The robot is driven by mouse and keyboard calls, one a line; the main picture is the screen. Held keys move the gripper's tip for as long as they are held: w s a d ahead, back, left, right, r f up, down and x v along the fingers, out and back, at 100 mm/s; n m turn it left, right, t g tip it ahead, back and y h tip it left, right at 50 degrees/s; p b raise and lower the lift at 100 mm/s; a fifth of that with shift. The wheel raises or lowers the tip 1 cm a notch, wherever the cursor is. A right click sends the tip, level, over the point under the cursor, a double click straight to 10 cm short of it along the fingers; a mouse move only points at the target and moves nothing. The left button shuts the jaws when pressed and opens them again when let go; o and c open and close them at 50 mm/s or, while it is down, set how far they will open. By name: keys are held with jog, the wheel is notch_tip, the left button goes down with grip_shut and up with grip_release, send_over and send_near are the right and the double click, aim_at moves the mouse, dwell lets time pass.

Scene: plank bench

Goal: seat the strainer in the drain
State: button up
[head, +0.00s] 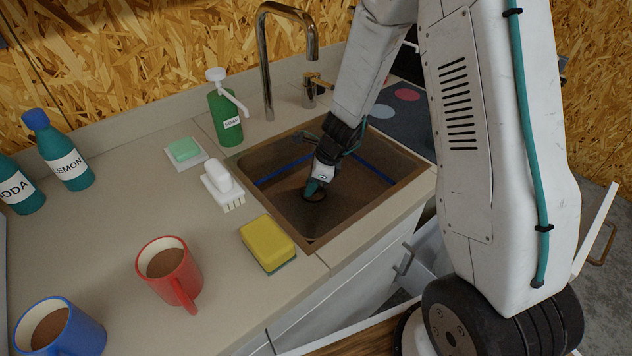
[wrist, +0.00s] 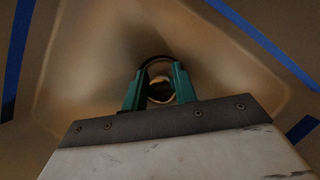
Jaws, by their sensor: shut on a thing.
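My gripper (head: 314,189) reaches down into the sink basin (head: 272,209), with its green fingers low over the dark round drain (head: 319,197). In the wrist view my gripper (wrist: 160,88) is shut on a small brassy round piece, which I take for the strainer (wrist: 159,92). A dark ring arches just beyond the fingertips there. The fingers and wrist hide most of the strainer in the head view. I cannot tell whether it is in the drain or just above it.
The basin walls carry blue tape (wrist: 275,45). A tall faucet (head: 265,60) and a green soap bottle (head: 226,115) stand behind the sink. A yellow sponge (head: 267,241), a white brush (head: 220,180) and a red mug (head: 168,272) are on the counter to the left.

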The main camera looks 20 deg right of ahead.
jog(key=o, duration=1)
jog(key=shift+f, duration=0.1)
